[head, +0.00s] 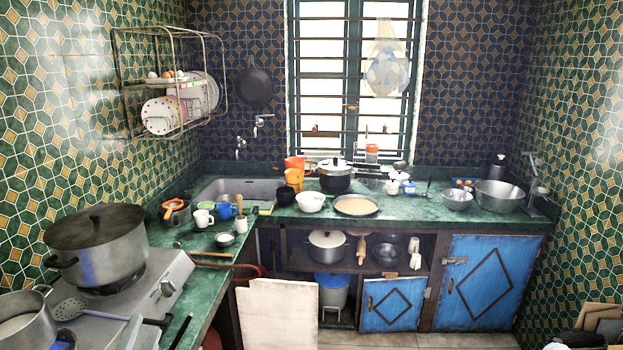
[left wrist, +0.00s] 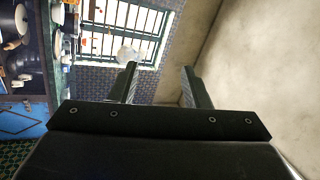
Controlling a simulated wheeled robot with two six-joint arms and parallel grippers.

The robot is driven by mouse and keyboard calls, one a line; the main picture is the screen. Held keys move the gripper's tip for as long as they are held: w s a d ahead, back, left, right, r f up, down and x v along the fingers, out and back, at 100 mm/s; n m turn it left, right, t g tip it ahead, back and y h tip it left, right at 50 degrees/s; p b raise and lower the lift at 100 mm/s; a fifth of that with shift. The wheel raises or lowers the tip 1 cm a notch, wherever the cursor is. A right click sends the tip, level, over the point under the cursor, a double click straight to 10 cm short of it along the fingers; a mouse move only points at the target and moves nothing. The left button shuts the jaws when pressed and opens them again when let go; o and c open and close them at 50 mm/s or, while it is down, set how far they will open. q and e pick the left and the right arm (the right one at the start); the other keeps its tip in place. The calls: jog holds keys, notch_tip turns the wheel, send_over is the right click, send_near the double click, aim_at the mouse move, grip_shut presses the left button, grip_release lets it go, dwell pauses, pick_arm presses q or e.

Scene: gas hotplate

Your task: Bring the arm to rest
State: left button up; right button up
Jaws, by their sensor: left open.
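My left gripper (left wrist: 158,70) shows in the left wrist view with its two dark fingers apart. Nothing is between them, and they touch nothing that I can see. Beyond the fingers are the barred window (left wrist: 135,25) and a plain pale surface (left wrist: 245,60). I cannot clearly make out the left gripper in the head view. My right gripper is in neither view.
A large lidded pot (head: 97,250) stands on the hotplate (head: 165,275), with a smaller saucepan (head: 22,325) in front. The green counter (head: 420,212) carries several bowls and cups. A dish rack (head: 170,80) hangs left. Open floor (head: 465,341) shows before the blue cabinets (head: 487,285).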

pick_arm(q)
jog(key=s+a+f+n+g+y, duration=0.8)
jog(key=s+f+n+g, duration=0.3)
jog(key=n, duration=0.3)
jog(key=s+d+f+n+g+h, duration=0.1)
jog(key=s+d+f+g+h, duration=0.3)
jog(key=s, duration=0.4)
jog(key=s+d+f+n+g+h, duration=0.1)
jog(key=s+d+f+g+h, duration=0.15)
jog(key=s+f, duration=0.4)
notch_tip(320, 180, down, 29)
jog(key=s+a+g+b, duration=0.1)
jog(key=s+g+b, duration=0.1)
jog(key=b, duration=0.1)
jog(key=s+f+b, duration=0.1)
jog(key=s+f, duration=0.5)
jog(key=f, duration=0.4)
jog(key=shift+d+f+g+b, duration=0.15)
jog(key=shift+f+g+b, duration=0.15)
jog(key=shift+g, duration=0.15)
jog(key=shift+o, duration=0.3)
jog(key=s+f+b, duration=0.1)
jog(key=s+f, duration=0.5)
jog(key=s, duration=0.2)
jog(key=shift+d+f+g, duration=0.25)
jog(key=shift+d+g, duration=0.05)
jog(key=shift+d, duration=0.15)
jog(key=shift+o, duration=1.4)
jog(key=shift+s+f, duration=0.1)
jog(key=shift+s, duration=0.15)
